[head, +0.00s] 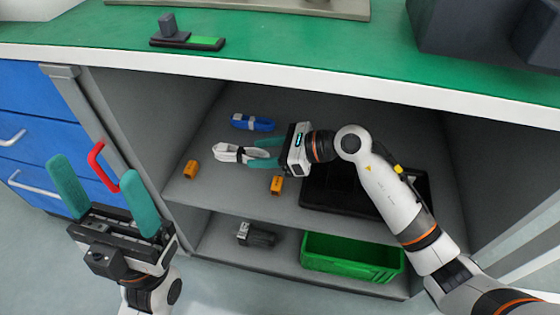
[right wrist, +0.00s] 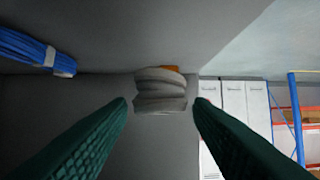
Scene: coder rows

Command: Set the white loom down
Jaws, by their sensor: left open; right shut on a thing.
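The white loom (head: 228,153) is a bundled pale cable with a dark tie, inside the open cabinet over the left part of its upper shelf (head: 215,190). My right gripper (head: 252,153) reaches in from the right and is shut on the loom's right end. In the right wrist view the loom (right wrist: 160,88) sits between the two green fingertips, looking grey in shade. I cannot tell whether it touches the shelf. My left gripper (head: 95,172) is open and empty, outside the cabinet in front of the blue drawers.
A blue loom (head: 252,122) lies behind the white one. Orange blocks (head: 190,169) stand on the shelf at left and nearer the middle (head: 277,184). A black tray (head: 330,190) lies to the right. Below are a green crate (head: 350,270) and a dark item (head: 256,235).

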